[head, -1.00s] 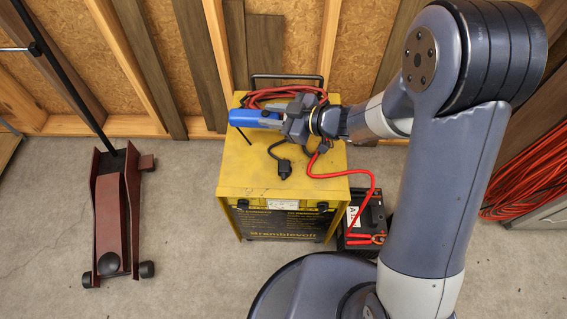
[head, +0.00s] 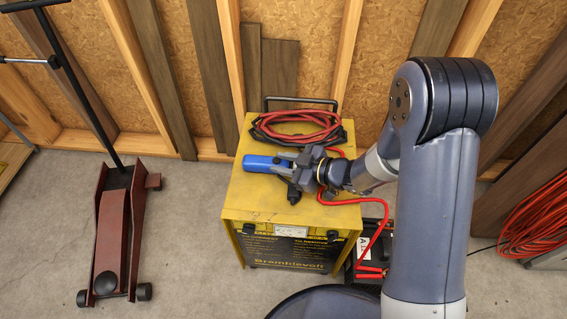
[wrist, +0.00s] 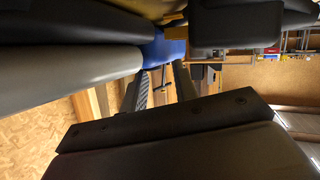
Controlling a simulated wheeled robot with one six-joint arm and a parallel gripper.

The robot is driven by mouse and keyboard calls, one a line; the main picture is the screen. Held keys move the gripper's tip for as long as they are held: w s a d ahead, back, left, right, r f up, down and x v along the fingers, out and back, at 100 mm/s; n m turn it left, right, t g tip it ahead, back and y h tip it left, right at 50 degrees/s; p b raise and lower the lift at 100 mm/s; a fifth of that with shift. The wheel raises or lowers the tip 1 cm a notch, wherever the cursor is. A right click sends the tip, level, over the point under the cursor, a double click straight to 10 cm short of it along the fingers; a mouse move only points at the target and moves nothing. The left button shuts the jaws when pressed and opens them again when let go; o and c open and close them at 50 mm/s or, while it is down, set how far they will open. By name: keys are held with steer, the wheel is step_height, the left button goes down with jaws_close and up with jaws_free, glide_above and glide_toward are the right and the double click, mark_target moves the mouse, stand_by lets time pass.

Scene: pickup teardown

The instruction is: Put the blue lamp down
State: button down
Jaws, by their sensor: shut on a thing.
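The blue lamp (head: 262,162) is over the yellow charger's top (head: 240,192), in front of the coiled red cable. Its blue end points left. My gripper (head: 290,166) is shut on the lamp's right part, reaching in from the right. The head view looks from above, so I cannot tell whether the lamp touches the charger's top. In the wrist view a small blue patch of the lamp (wrist: 168,50) shows beyond the fingers; most of the lamp is hidden there.
A coiled red cable (head: 300,125) lies at the charger's back, near its black handle (head: 303,102). A black battery box (head: 366,240) with red clamps stands to the right. A dark red floor jack (head: 112,235) stands at left. The charger's front top is partly clear.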

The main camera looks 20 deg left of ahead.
steer(key=c, duration=1.1)
jaws_free()
steer(key=shift+f, duration=0.1)
steer(key=shift+d+r, duration=0.2)
steer(key=p+v, duration=0.2)
steer(key=v, duration=0.9)
steer(key=shift+d+r, duration=0.1)
steer(key=shift+d, duration=0.2)
